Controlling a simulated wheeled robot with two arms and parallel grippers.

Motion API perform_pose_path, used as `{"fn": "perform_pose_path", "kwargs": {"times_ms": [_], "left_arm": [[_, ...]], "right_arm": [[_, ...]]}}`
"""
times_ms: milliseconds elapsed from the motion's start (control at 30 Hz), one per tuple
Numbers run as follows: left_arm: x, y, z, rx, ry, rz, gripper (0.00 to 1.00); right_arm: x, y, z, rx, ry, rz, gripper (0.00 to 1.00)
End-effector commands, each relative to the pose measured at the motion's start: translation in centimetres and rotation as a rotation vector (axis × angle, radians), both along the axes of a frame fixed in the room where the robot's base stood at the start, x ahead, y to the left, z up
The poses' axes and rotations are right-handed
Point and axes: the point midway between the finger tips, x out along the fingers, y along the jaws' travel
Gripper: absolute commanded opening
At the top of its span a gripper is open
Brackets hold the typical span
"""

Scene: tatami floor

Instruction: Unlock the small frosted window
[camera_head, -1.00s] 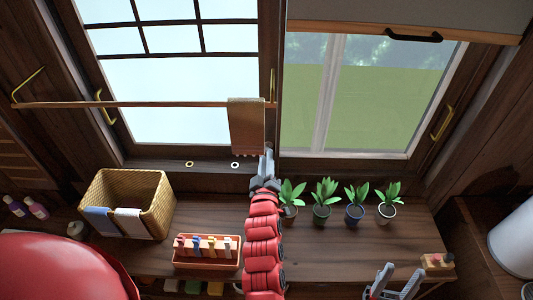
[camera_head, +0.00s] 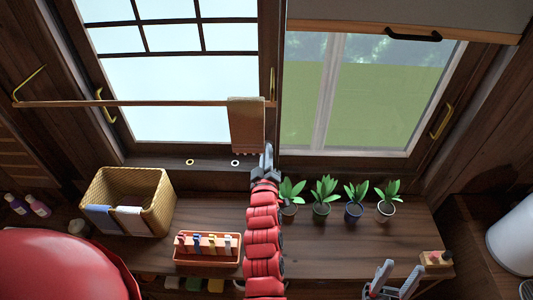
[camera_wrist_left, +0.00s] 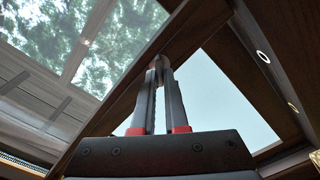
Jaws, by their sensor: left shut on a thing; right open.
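The window with pale, whitish panes (camera_head: 165,75) and dark bars is on the left in the head view. My left gripper (camera_head: 268,148) is at the lower end of the dark post between the two windows. In the left wrist view my left gripper (camera_wrist_left: 158,72) is shut, with a small rounded piece (camera_wrist_left: 158,60) between its fingertips, close against the dark frame (camera_wrist_left: 190,30). I cannot tell whether this piece is the window's lock; in the head view the gripper hides it. My right gripper (camera_head: 392,278) is open and empty at the bottom right, above the counter.
A wooden rod (camera_head: 150,103) with a brown towel (camera_head: 247,125) crosses before the left window, close to my left gripper. A row of potted plants (camera_head: 322,208) stands right of my left arm. A wicker basket (camera_head: 150,190) and an orange tray (camera_head: 208,262) stand left.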

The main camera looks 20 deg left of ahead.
Motion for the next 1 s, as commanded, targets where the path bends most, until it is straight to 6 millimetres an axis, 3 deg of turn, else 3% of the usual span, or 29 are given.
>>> {"fn": "perform_pose_path", "kwargs": {"times_ms": [367, 1000], "left_arm": [[0.0, -0.1, -0.1, 0.106, 0.030, -0.001, 0.00], [0.1, -0.4, -0.2, 0.607, 0.175, -0.003, 0.00]], "right_arm": [[0.0, 0.0, -0.7, 0.000, 0.000, 0.000, 0.50], [0.0, 0.0, -3.6, 0.000, 0.000, 0.000, 0.50]]}}
